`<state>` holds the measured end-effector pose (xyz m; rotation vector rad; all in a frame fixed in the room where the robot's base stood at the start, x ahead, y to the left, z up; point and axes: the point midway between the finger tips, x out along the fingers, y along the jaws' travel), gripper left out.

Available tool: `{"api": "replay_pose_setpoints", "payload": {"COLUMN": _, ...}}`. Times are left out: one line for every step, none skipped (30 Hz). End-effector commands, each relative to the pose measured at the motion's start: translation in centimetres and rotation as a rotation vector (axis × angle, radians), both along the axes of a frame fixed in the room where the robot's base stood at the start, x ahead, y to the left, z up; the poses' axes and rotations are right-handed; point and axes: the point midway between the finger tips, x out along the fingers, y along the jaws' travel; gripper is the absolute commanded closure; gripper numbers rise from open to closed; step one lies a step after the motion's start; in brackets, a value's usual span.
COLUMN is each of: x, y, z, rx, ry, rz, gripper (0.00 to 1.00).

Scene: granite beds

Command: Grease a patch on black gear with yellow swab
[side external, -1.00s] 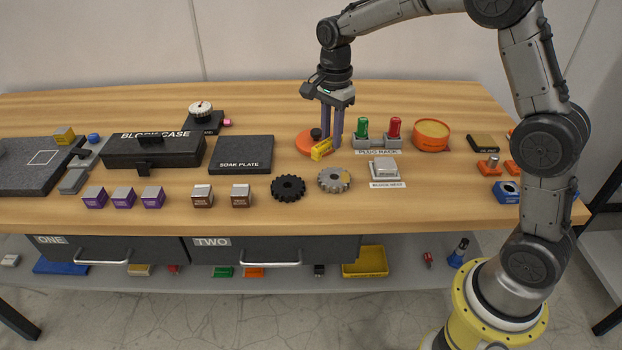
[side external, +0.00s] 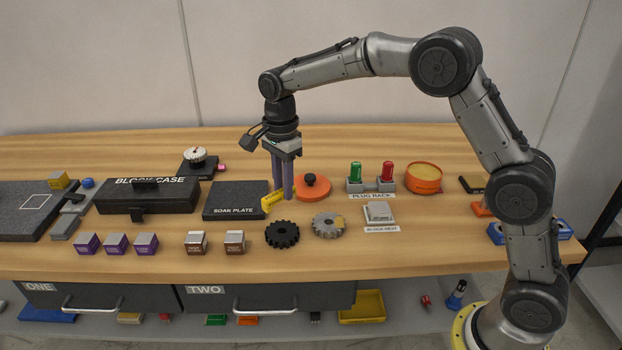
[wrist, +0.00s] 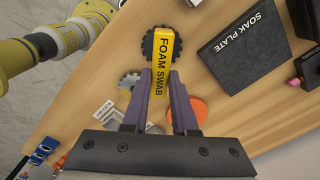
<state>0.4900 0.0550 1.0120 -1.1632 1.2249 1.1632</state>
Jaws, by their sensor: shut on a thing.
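My gripper (side external: 281,196) is shut on the yellow foam swab (side external: 268,205) and holds it above the bench, just behind the black gear (side external: 282,234). In the wrist view the swab (wrist: 163,58), lettered FOAM SWAB, sits between my purple fingertips (wrist: 161,80). There it covers part of the black gear (wrist: 147,43), whose toothed left edge shows. The gear lies flat on the bench. I cannot tell whether the swab touches it. The swab's working face is hidden. An open orange tin (side external: 424,176) with yellowish contents stands at the right.
A grey gear (side external: 328,225) with a yellowish mark lies right of the black gear. The soak plate (side external: 233,202) is close to my gripper's left. An orange lid with a black knob (side external: 311,187), plug rack (side external: 371,185) and block nest (side external: 379,213) are to the right.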

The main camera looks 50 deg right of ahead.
Motion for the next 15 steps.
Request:
{"api": "replay_pose_setpoints", "payload": {"x": 0.1, "y": 1.0, "z": -0.3, "rx": -0.001, "ry": 0.003, "rz": 0.019, "gripper": 1.00}}
{"api": "replay_pose_setpoints", "payload": {"x": 0.1, "y": 1.4, "z": -0.4, "rx": -0.001, "ry": 0.005, "rz": 0.028, "gripper": 1.00}}
{"api": "replay_pose_setpoints", "payload": {"x": 0.2, "y": 1.8, "z": -0.6, "rx": -0.001, "ry": 0.006, "rz": 0.036, "gripper": 1.00}}
{"api": "replay_pose_setpoints", "payload": {"x": 0.1, "y": 2.0, "z": -0.6, "rx": -0.001, "ry": 0.007, "rz": 0.040, "gripper": 1.00}}
{"api": "replay_pose_setpoints", "payload": {"x": 0.1, "y": 2.1, "z": -0.7, "rx": -0.001, "ry": 0.007, "rz": 0.043, "gripper": 1.00}}
{"api": "replay_pose_setpoints", "payload": {"x": 0.1, "y": 2.2, "z": -0.8, "rx": -0.001, "ry": 0.008, "rz": 0.045, "gripper": 1.00}}
{"api": "replay_pose_setpoints", "payload": {"x": 0.1, "y": 2.3, "z": -1.0, "rx": -0.001, "ry": 0.009, "rz": 0.046, "gripper": 1.00}}
{"api": "replay_pose_setpoints", "payload": {"x": 0.1, "y": 2.3, "z": -1.1, "rx": -0.001, "ry": 0.009, "rz": 0.046, "gripper": 1.00}}
{"api": "replay_pose_setpoints", "payload": {"x": 0.1, "y": 2.3, "z": -1.3, "rx": -0.001, "ry": 0.009, "rz": 0.046, "gripper": 1.00}}
{"api": "replay_pose_setpoints", "payload": {"x": 0.0, "y": 2.2, "z": -1.5, "rx": -0.001, "ry": 0.010, "rz": 0.046, "gripper": 1.00}}
{"api": "replay_pose_setpoints", "payload": {"x": 0.0, "y": 2.2, "z": -1.7, "rx": -0.001, "ry": 0.010, "rz": 0.046, "gripper": 1.00}}
{"api": "replay_pose_setpoints", "payload": {"x": 0.1, "y": 2.2, "z": -2.0, "rx": -0.001, "ry": 0.009, "rz": 0.046, "gripper": 1.00}}
{"api": "replay_pose_setpoints", "payload": {"x": 0.1, "y": 2.2, "z": -2.2, "rx": -0.001, "ry": 0.009, "rz": 0.046, "gripper": 1.00}}
{"api": "replay_pose_setpoints", "payload": {"x": 0.0, "y": 2.2, "z": -2.5, "rx": -0.002, "ry": 0.010, "rz": 0.046, "gripper": 1.00}}
{"api": "replay_pose_setpoints", "payload": {"x": 0.0, "y": 2.2, "z": -2.9, "rx": -0.002, "ry": 0.011, "rz": 0.046, "gripper": 1.00}}
